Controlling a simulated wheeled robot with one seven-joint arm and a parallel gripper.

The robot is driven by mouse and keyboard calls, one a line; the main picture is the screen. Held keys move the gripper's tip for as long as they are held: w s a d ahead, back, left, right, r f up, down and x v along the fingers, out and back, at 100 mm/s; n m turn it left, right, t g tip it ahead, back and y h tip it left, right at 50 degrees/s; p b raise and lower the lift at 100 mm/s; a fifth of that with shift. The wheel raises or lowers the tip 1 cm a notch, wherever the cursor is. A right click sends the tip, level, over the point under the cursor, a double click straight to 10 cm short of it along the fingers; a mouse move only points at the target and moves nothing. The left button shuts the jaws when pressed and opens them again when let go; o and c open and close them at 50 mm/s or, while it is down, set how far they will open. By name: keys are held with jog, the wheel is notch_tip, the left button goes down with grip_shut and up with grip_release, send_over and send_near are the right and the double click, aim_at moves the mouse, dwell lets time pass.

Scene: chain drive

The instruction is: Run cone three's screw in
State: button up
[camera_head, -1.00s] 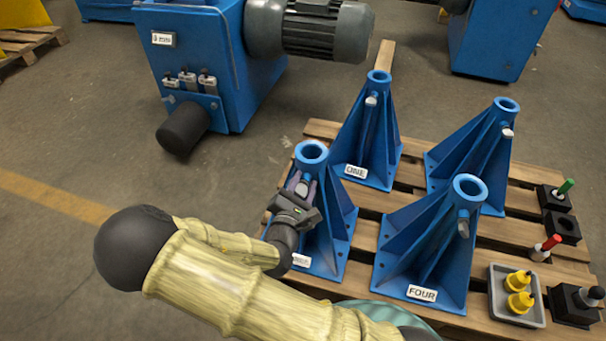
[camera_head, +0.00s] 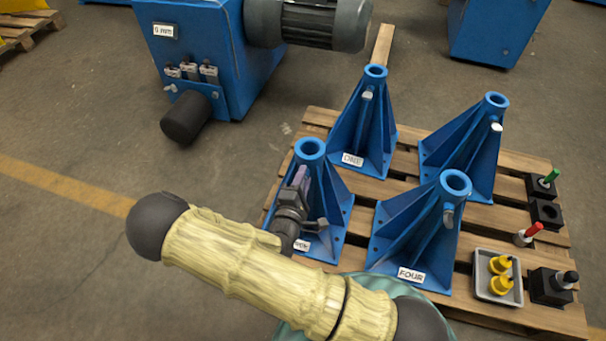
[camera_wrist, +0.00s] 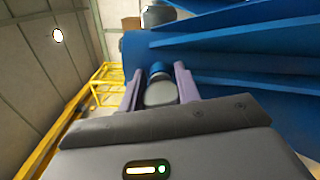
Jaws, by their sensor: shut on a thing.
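Four blue cones stand upright on a pallet. The front-left cone (camera_head: 338,216) has its label (camera_head: 302,246) mostly covered by my arm, so I cannot read it in full. My gripper (camera_head: 299,176) is at the upper front side of this cone, below its top ring. In the wrist view my gripper (camera_wrist: 160,84) has its two purple fingers on either side of a pale, rounded screw head (camera_wrist: 160,93) and is shut on it. A blue collar shows just beyond the head. How far the screw is in is hidden.
The cones marked ONE (camera_head: 377,150) and FOUR (camera_head: 418,250) stand close by, each with its own screw. A grey tray (camera_head: 482,295) with yellow pieces lies at right on the pallet (camera_head: 340,120). A blue machine (camera_head: 235,50) stands behind on open floor.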

jog(key=m+p, duration=0.2)
jog(key=m, duration=0.3)
jog(key=shift+f+m, duration=0.15)
jog(key=shift+m, duration=0.25)
jog(key=m+p, duration=0.2)
jog(key=m, duration=0.3)
jog(key=shift+f, duration=0.1)
jog(key=m+p, duration=0.1)
jog(key=m, duration=0.3)
jog(key=shift+a+m, duration=0.1)
jog(key=shift+m, duration=0.3)
jog(key=m+p, duration=0.1)
jog(key=m, duration=0.4)
jog(key=shift+a+f+p, duration=0.15)
jog(key=shift+p, duration=0.15)
jog(key=shift+m, duration=0.3)
jog(key=o, duration=1)
jog(key=p+v, duration=0.3)
jog(key=v, duration=1.4)
jog(key=shift+s, duration=0.15)
